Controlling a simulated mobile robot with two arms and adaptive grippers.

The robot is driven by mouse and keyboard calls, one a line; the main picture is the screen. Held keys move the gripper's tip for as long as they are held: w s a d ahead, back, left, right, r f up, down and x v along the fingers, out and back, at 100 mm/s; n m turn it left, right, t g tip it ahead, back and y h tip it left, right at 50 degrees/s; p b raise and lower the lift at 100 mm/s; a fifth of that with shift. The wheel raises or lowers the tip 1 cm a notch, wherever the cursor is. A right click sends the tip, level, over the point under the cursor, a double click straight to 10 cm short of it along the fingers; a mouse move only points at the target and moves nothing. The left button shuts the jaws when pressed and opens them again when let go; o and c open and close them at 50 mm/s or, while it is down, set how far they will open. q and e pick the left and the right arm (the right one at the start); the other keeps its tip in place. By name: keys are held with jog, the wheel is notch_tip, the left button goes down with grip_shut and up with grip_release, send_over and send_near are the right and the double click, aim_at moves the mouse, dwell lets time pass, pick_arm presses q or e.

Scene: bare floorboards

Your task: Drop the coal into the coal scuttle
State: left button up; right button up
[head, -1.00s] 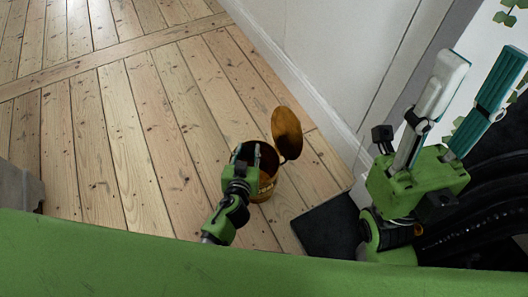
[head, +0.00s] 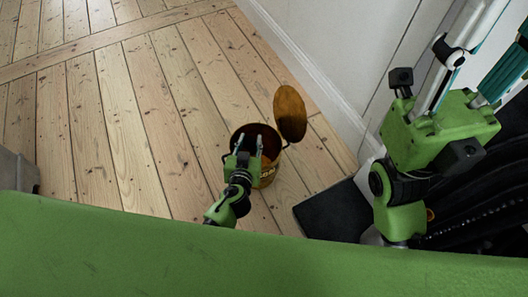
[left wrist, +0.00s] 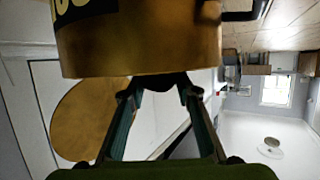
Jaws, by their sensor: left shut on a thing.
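The coal scuttle (head: 268,176) is a round golden-brown bucket with partly visible lettering, standing on the floorboards. Its oval lid (head: 290,113) is swung open at the back right. My left gripper (head: 249,145) is at the scuttle's near side, by the rim of the opening. In the left wrist view the scuttle (left wrist: 140,45) fills the top, with the lid (left wrist: 85,120) below left. The left fingers are shut on a dark lump, apparently the coal (left wrist: 165,82), mostly in shadow; the head view hides it. My right gripper (head: 485,50) has its fingers apart, their tips cut off.
A white wall with a skirting board (head: 320,85) runs behind and right of the scuttle. A dark mat-like slab (head: 335,212) lies to its right. Open floorboards (head: 110,120) spread to the left. A grey object (head: 18,170) stands at the left edge.

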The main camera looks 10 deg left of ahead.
pick_arm(q)
jog(key=o, duration=1.2)
jog(key=v, duration=1.2)
